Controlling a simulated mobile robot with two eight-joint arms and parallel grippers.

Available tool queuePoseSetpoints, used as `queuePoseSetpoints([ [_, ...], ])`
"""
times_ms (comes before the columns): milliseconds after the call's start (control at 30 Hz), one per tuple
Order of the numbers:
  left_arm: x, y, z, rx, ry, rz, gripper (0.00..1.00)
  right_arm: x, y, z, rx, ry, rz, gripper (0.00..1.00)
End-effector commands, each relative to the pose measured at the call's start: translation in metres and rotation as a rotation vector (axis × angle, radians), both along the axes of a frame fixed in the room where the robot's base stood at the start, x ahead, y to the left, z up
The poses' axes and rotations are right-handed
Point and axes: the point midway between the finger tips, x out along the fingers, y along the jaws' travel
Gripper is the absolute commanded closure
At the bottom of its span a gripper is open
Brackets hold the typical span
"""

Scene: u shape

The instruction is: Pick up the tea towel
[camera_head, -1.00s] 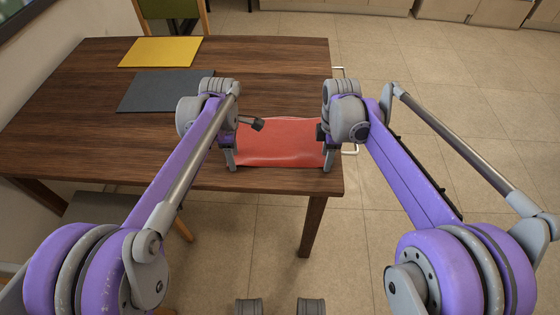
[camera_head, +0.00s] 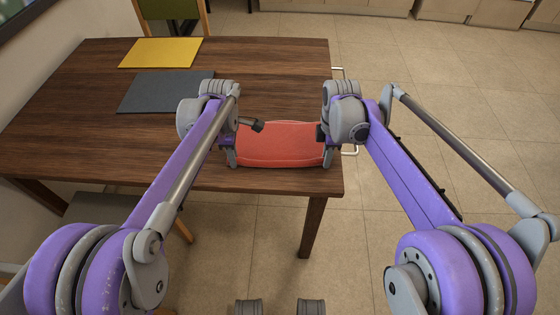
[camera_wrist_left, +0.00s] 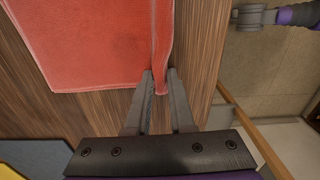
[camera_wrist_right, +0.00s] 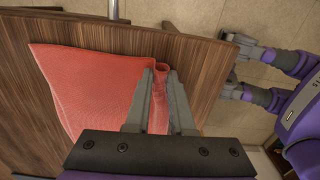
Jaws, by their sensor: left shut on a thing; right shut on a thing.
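The red tea towel (camera_head: 279,143) lies near the table's front right corner, between my two grippers. My left gripper (camera_head: 232,158) is shut on its near left corner; in the left wrist view the fingers (camera_wrist_left: 160,82) pinch a folded edge of the towel (camera_wrist_left: 95,40). My right gripper (camera_head: 328,158) is shut on its near right corner; in the right wrist view the fingers (camera_wrist_right: 161,80) pinch a rolled edge of the towel (camera_wrist_right: 90,85). The towel's near edge looks curled up, and the rest appears to rest on the table.
The brown wooden table (camera_head: 270,80) has a grey mat (camera_head: 165,91) and a yellow mat (camera_head: 160,52) at the far left. A chair (camera_head: 172,12) stands behind it. The tabletop beyond the towel is clear, and open floor lies to the right.

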Motion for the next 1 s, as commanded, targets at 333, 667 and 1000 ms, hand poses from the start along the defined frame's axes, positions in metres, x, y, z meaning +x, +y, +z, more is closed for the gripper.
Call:
queuePoseSetpoints([
  [333, 0.0, 0.0, -0.001, 0.0, -0.001, 0.0, 1.0, 0.0, 0.0, -0.001, 0.0, -0.001, 0.0, 1.0],
  [667, 0.0, 0.0, 0.013, 0.0, -0.005, 0.0, 1.0, 0.0, 0.0, 0.012, 0.0, -0.005, 0.0, 1.0],
  [1000, -0.001, 0.0, 0.05, 0.0, -0.016, 0.0, 1.0, -0.001, 0.0, 0.05, 0.0, -0.016, 0.0, 1.0],
])
